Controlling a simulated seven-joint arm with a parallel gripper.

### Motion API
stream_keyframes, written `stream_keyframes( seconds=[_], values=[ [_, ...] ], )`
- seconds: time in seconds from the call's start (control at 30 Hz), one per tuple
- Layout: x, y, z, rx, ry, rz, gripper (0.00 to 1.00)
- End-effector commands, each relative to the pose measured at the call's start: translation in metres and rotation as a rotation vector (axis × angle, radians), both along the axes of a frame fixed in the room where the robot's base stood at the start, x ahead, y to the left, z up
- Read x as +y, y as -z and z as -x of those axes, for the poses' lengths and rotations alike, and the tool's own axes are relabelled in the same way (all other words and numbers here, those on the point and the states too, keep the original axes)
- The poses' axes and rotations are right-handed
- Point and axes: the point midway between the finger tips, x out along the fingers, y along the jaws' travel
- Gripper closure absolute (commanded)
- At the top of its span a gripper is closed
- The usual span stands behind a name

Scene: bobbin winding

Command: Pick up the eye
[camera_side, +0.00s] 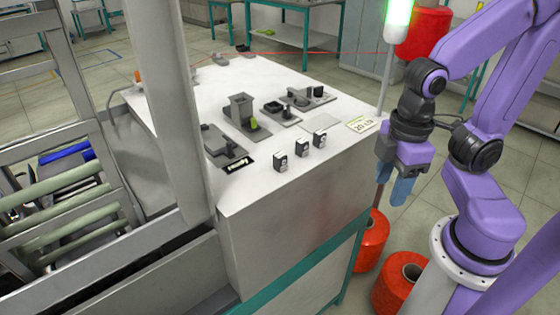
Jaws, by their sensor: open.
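My gripper (393,182) hangs fingers down past the right edge of the white worktop (225,75). Its two blue fingers are apart and nothing shows between them. I cannot tell for sure which small part is the eye. On the worktop stand a grey block fixture with a green piece (241,110), a dark fixture with a ring-like part (272,108), a fixture with small upright parts (308,97) and a long grey fixture (222,143). All are left of my gripper and apart from it.
Several small black-and-white blocks (301,147) stand near the worktop's front right, beside a printed card (361,124). A red thread (310,53) crosses above the back. A lit signal post (390,65) stands at the right corner. Red spools (371,240) stand below.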

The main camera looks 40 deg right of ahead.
Motion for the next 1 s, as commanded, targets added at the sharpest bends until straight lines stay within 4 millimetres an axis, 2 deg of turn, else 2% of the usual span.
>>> stream_keyframes(
  seconds=[0.5,0.8,1.0],
  values=[
    [0.059,-0.071,-0.106,0.023,1.075,-0.003,0.47],
    [0.080,-0.114,-0.157,0.032,1.728,-0.006,0.47],
    [0.088,-0.142,-0.183,0.037,2.158,-0.007,0.47]
  ],
)
